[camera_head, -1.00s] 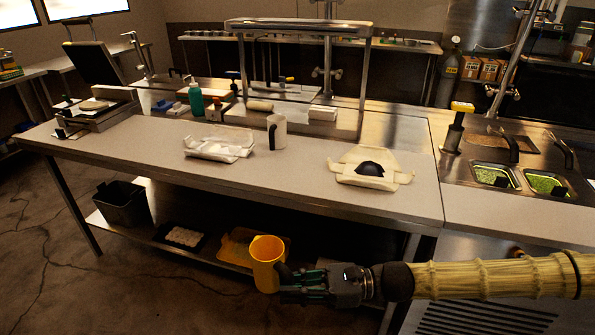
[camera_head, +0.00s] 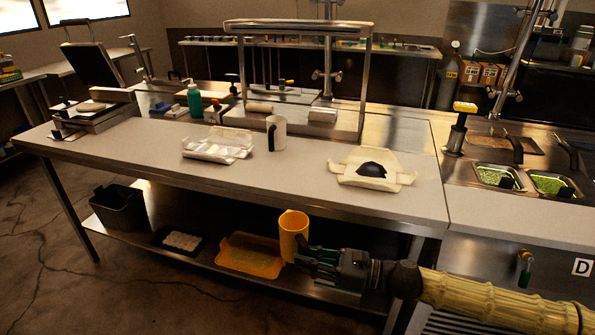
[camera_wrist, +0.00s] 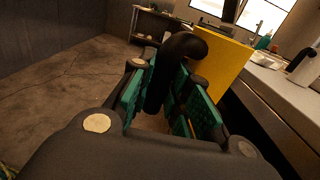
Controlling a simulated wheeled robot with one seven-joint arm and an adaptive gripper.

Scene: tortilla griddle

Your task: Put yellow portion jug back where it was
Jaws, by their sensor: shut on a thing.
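The yellow portion jug (camera_head: 293,234) is upright in the head view, in front of or over the right part of the table's lower shelf, below the tabletop. My gripper (camera_head: 306,257) is at its lower right side, shut on the jug's dark handle. In the wrist view the curved black handle (camera_wrist: 176,70) sits between the green finger pads, and the yellow jug wall (camera_wrist: 222,66) is beyond it. The jug's base is partly hidden by the gripper, and I cannot tell whether it touches the shelf.
A yellow tray (camera_head: 250,262) lies on the lower shelf left of the jug, beside a black tray (camera_head: 178,241) and a dark bin (camera_head: 119,209). The tabletop (camera_head: 277,174) above holds a white jug (camera_head: 277,133) and two open cartons. Its front edge is close above the yellow jug.

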